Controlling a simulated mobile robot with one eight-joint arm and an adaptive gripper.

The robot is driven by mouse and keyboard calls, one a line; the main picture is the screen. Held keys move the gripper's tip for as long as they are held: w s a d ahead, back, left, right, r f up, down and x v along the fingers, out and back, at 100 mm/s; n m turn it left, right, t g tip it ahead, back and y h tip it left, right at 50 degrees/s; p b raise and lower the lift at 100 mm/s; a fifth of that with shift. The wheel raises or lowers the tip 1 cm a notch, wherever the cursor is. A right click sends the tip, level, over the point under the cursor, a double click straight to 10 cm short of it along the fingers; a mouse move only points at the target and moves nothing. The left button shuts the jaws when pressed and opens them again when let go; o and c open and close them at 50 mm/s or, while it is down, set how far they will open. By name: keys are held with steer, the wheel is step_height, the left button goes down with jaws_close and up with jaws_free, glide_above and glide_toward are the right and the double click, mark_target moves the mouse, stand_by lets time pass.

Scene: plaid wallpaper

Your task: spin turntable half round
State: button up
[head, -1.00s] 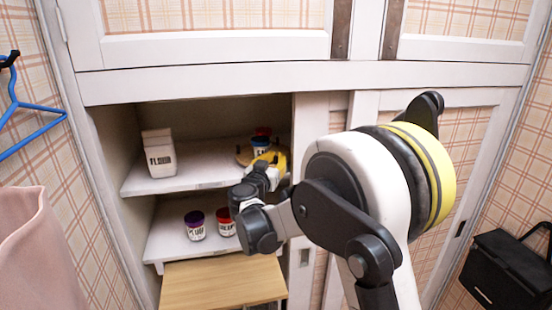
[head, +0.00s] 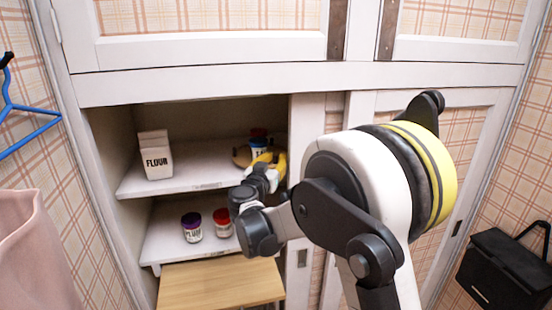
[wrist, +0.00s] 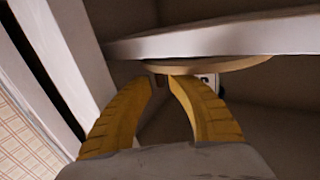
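The turntable is a round wooden disc (head: 241,156) on the upper cupboard shelf. Its edge also shows in the wrist view (wrist: 235,65), where the picture looks upside down. A jar with a blue label and dark red lid (head: 258,147) stands on it; part of a white label (wrist: 208,79) shows near the right finger in the wrist view. My gripper (wrist: 164,80) has its yellow fingertips at the disc's edge, with a narrow gap between them. Something small and dark shows in that gap; whether the fingers pinch it is unclear. My gripper (head: 272,160) hides the disc's right part in the head view.
A flour carton (head: 156,156) stands left on the upper shelf (head: 190,178). Jars with purple (head: 192,228) and red (head: 222,224) lids stand on the lower shelf. A wooden board (head: 220,285) lies below. The cupboard's upright frame (head: 303,140) is close right of my gripper.

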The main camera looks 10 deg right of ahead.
steer(key=v, duration=1.1)
steer(key=shift+s, duration=0.1)
steer(key=shift+c, duration=0.4)
